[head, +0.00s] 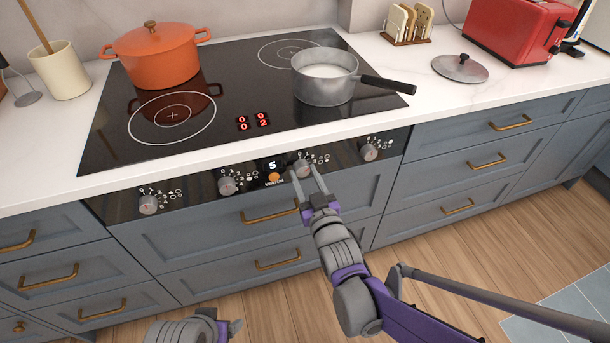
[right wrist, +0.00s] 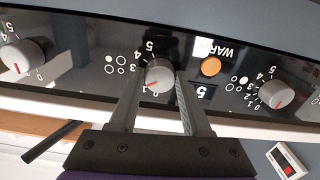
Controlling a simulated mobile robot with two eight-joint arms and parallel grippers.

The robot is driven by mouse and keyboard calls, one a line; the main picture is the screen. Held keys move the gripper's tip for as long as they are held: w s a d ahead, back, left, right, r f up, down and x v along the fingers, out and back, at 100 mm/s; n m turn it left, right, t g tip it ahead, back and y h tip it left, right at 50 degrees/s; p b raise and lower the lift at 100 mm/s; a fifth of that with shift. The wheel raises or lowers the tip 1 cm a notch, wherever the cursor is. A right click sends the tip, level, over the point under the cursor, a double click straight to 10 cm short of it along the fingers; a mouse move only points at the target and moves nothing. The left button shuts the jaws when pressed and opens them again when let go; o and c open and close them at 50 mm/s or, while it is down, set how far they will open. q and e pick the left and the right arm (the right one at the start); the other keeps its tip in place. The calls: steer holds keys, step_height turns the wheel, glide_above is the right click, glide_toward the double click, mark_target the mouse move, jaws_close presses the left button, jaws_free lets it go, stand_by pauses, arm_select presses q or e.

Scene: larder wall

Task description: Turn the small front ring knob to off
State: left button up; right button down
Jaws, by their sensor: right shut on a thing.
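The gripped knob (head: 302,168) is grey and round, on the black control strip below the hob. In the right wrist view this knob (right wrist: 158,76) sits between my finger tips, its red mark toward the low numbers. My right gripper (head: 307,181) is shut on it; the right wrist view also shows the gripper (right wrist: 158,85). A red display (head: 253,122) shows three zeros and a 2 at lower right. A steel saucepan (head: 325,88) with pale contents covers the front right ring. My left gripper (head: 235,328) is partly seen at the bottom, its fingers unclear.
Other knobs (head: 228,185) (head: 149,203) (head: 369,152) flank the gripped one. An orange WARM button (head: 274,177) lies left of it, under a display (head: 271,165) reading 5. An orange pot (head: 157,55) stands at back left. Drawer handles (head: 270,213) jut out below.

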steer(key=n+p, duration=0.2)
steer(key=n, duration=0.3)
steer(key=shift+d+r+n+p, duration=0.1)
steer(key=shift+n+p, duration=0.25)
steer(key=shift+n, duration=0.05)
steer(key=n+p, duration=0.2)
steer(key=n, duration=0.3)
steer(key=shift+n, duration=0.3)
steer(key=shift+c, duration=1.8)
jaws_free()
steer(key=v, duration=1)
steer(key=shift+s+d, duration=0.15)
steer(key=shift+s, duration=0.25)
